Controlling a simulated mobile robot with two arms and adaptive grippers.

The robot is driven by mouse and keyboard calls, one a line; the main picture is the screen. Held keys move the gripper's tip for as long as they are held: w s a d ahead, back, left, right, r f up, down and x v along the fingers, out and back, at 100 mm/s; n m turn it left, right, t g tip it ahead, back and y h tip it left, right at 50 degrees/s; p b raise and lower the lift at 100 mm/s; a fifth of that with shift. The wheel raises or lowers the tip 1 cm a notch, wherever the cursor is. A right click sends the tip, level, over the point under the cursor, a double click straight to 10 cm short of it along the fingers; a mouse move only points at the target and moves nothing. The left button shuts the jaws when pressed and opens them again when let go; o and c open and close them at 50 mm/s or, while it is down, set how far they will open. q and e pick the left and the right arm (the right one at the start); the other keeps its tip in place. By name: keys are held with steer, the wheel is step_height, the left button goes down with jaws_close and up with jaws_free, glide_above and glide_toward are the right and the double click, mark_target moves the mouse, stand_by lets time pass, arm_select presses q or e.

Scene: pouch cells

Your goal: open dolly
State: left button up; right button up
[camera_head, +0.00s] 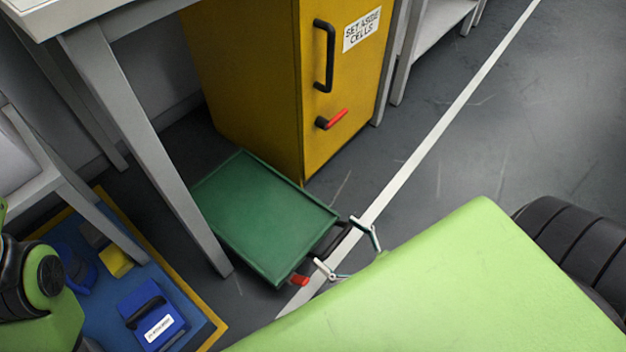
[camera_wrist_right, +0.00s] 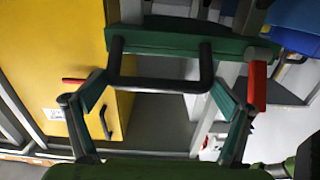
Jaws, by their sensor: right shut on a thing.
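The dolly is a low green flat tray (camera_head: 262,215) on the floor, between the table leg and the yellow cabinet. A black handle (camera_head: 334,240) sticks out of its near right end, and a red lever (camera_head: 300,281) sits at the corner beside it. My right gripper (camera_head: 338,243) has its fingers at the two ends of the handle. In the right wrist view, the black handle (camera_wrist_right: 160,84) spans between the fingers of the gripper (camera_wrist_right: 158,78), with the red lever (camera_wrist_right: 257,86) just outside one finger. My left gripper is out of view; only part of that arm shows.
The yellow cabinet (camera_head: 245,85) labelled "SET ASIDE CELLS" stands behind the dolly, with a black handle and a red lever. A grey table leg (camera_head: 150,150) stands close to the dolly's left. A blue mat (camera_head: 195,333) with blue boxes lies lower left.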

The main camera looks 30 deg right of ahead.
steer(key=v, duration=0.5)
steer(key=o, duration=1.2)
steer(key=shift+o, duration=0.2)
steer(key=v, duration=1.2)
